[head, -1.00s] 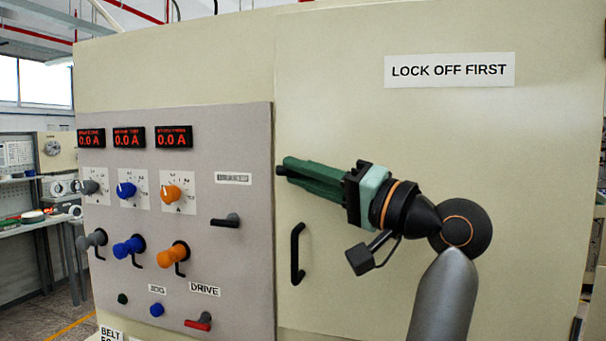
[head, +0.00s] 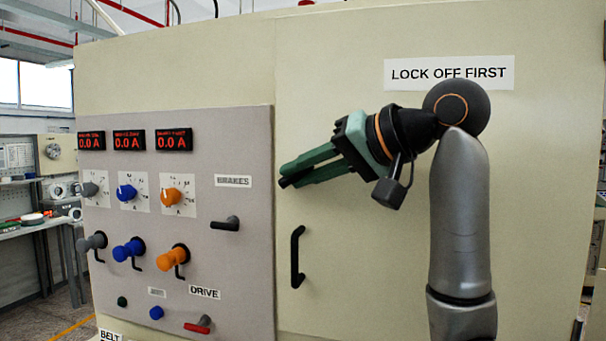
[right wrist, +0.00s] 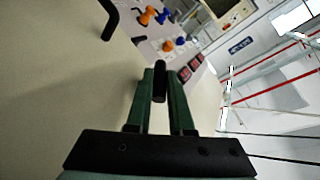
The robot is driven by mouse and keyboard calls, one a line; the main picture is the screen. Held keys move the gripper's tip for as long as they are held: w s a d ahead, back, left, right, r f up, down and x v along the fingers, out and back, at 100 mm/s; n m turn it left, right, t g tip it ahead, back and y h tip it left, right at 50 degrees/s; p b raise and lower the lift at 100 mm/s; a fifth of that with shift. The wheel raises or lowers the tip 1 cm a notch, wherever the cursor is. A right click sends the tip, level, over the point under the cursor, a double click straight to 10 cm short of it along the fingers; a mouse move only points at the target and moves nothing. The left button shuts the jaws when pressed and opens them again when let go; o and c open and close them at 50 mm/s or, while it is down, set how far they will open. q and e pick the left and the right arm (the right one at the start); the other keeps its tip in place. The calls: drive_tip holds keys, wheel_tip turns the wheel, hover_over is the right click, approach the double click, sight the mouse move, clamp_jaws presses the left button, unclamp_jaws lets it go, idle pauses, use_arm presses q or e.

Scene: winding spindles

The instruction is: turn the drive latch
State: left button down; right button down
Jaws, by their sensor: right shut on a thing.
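The drive latch (head: 197,328), a small lever with a red grip, sits under the DRIVE label (head: 205,293) low on the grey panel. My right gripper (head: 284,178) is up and to the right of it, in front of the cabinet door, well apart from the latch. Its green fingers point left and slightly down. In the right wrist view, the fingers are shut on a short black bar (right wrist: 160,82). I cannot tell what the bar belongs to. My left gripper is not in view.
A black lever (head: 226,224) sits under the BRAKES label. Blue and orange knobs (head: 172,256) stick out from the panel's left part. A black door handle (head: 297,256) stands below my right gripper. The cabinet door (head: 350,290) is otherwise flat and clear.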

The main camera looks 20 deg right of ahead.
drive_tip(key=g+h, duration=0.1)
drive_tip(key=h, duration=0.1)
drive_tip(key=n+g+h, duration=0.1)
drive_tip(key=g+h, duration=0.1)
drive_tip(key=shift+r, duration=0.4)
drive_tip(key=shift+w+a+n+g+h, duration=0.1)
drive_tip(key=shift+a+n+g+h, duration=0.1)
drive_tip(key=shift+g+h, duration=0.5)
drive_tip(key=shift+w+a+n+g+h, duration=0.1)
drive_tip(key=shift+n+g+h, duration=0.1)
drive_tip(key=shift+g+h, duration=0.5)
drive_tip(key=c, duration=0.8)
unclamp_jaws()
